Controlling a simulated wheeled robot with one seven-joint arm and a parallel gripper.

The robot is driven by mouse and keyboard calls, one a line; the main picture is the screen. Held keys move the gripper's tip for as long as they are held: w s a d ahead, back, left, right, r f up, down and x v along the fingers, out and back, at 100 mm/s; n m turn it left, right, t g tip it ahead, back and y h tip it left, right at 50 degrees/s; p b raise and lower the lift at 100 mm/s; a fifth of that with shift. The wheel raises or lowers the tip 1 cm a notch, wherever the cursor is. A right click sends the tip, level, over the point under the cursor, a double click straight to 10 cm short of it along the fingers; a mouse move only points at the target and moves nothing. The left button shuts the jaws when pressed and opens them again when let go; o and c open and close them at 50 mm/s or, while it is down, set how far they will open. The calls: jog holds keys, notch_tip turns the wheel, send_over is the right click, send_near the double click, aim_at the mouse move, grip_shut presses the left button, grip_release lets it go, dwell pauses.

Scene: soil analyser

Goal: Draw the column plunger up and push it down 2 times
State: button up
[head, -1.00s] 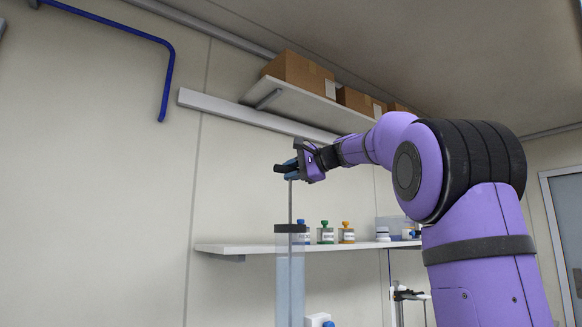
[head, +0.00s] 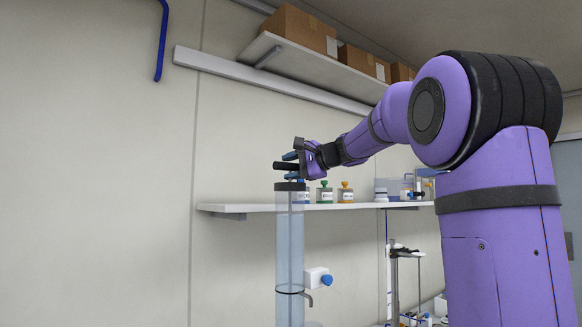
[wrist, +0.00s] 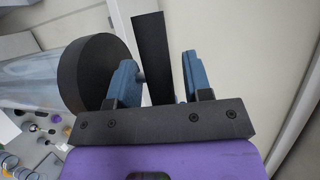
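The column (head: 290,240) is a clear upright tube with a black cap (head: 290,187). The plunger's black bar handle (head: 286,166) sits just above the cap, so little of the rod shows. My gripper (head: 291,167) is at the handle, with one blue finger above it and one below, between handle and cap. In the wrist view, the handle (wrist: 152,55) lies between the two blue fingers, with a gap on the right finger's side. The fingers look open around it. The round cap (wrist: 95,72) is beside the left finger.
A wall shelf (head: 240,208) with small bottles (head: 324,193) stands behind the column. A white valve with a blue knob (head: 326,280) is by the tube's side. An upper shelf (head: 290,62) holds cardboard boxes (head: 300,30).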

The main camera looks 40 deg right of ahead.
jog(key=shift+s, duration=0.1)
jog(key=v, duration=1)
jog(key=shift+s, duration=0.3)
jog(key=shift+d+r, duration=0.1)
jog(key=shift+r, duration=0.05)
